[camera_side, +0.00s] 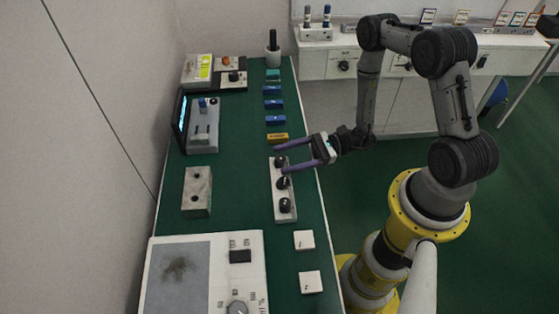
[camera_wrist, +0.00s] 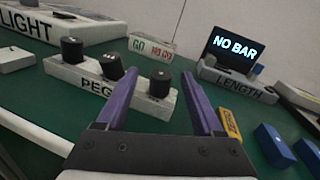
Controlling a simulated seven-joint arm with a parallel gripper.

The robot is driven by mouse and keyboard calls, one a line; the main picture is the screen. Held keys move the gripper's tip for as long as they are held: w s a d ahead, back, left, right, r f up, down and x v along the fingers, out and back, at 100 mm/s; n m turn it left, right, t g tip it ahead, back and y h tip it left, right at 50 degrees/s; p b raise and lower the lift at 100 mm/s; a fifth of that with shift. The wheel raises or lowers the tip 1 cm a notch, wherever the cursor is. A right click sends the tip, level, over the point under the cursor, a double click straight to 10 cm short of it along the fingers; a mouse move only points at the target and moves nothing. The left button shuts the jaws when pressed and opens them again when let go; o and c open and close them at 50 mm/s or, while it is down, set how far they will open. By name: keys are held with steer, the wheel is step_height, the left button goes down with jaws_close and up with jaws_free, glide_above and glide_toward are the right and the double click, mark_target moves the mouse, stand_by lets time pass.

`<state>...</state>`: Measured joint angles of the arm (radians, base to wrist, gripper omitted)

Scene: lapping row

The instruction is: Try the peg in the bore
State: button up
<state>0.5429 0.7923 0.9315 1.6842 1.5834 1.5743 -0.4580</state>
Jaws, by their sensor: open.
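A light rack marked PEGS (camera_wrist: 96,88) holds three black-knobbed pegs; it also shows in the side view (camera_side: 277,219). My gripper (camera_side: 279,158) is open at the rack's far end. In the wrist view its purple fingers (camera_wrist: 160,76) appear either side of the end peg (camera_wrist: 160,84); I cannot tell whether they touch it. The middle peg (camera_wrist: 111,67) and the other end peg (camera_wrist: 72,50) stand to its left.
A length gauge (camera_wrist: 235,83) shows NO BAR. A yellow block (camera_side: 277,138) and several blue blocks (camera_side: 275,120) line the bench beyond the rack. Two white tiles (camera_side: 304,240) lie nearer. A large panel marked LIGHT (camera_side: 250,275) fills the near left. Green bench between rack and grey block is clear.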

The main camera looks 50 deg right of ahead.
mark_target(275, 161)
steer(key=shift+x, duration=2.5)
jaws_close()
